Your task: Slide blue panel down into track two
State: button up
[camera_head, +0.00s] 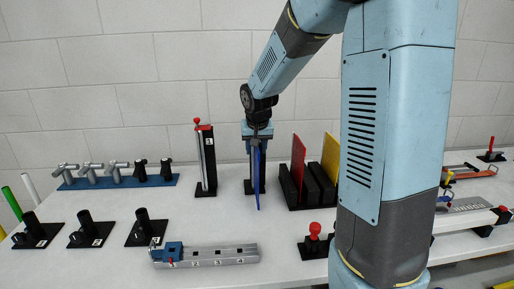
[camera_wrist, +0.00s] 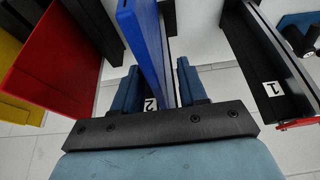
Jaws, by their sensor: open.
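The blue panel (camera_head: 257,180) stands upright below my gripper (camera_head: 257,133) in the head view. In the wrist view the blue panel (camera_wrist: 146,40) runs between the two fingers of my gripper (camera_wrist: 158,92), which are open around it. Track two's black base (camera_head: 249,188) shows beside the panel in the head view. Its label "2" (camera_wrist: 150,104) shows between the fingers in the wrist view. The panel and my gripper hide most of track two, so I cannot tell how deep the panel sits in it.
Track one (camera_head: 208,160), with a red knob, stands to the left. A black rack (camera_head: 308,192) holds a red panel (camera_head: 298,160) and a yellow panel (camera_head: 330,158) to the right. A slotted metal rail (camera_head: 215,256) lies in front. White table shows between them.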

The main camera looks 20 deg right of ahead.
jog(key=v, duration=1.3)
jog(key=s+d+n+t, duration=0.1)
jog(key=s+n, duration=0.1)
jog(key=s, duration=2.3)
jog(key=shift+s+f+y, duration=0.4)
jog(key=shift+o, duration=0.3)
jog(key=shift+d, duration=0.15)
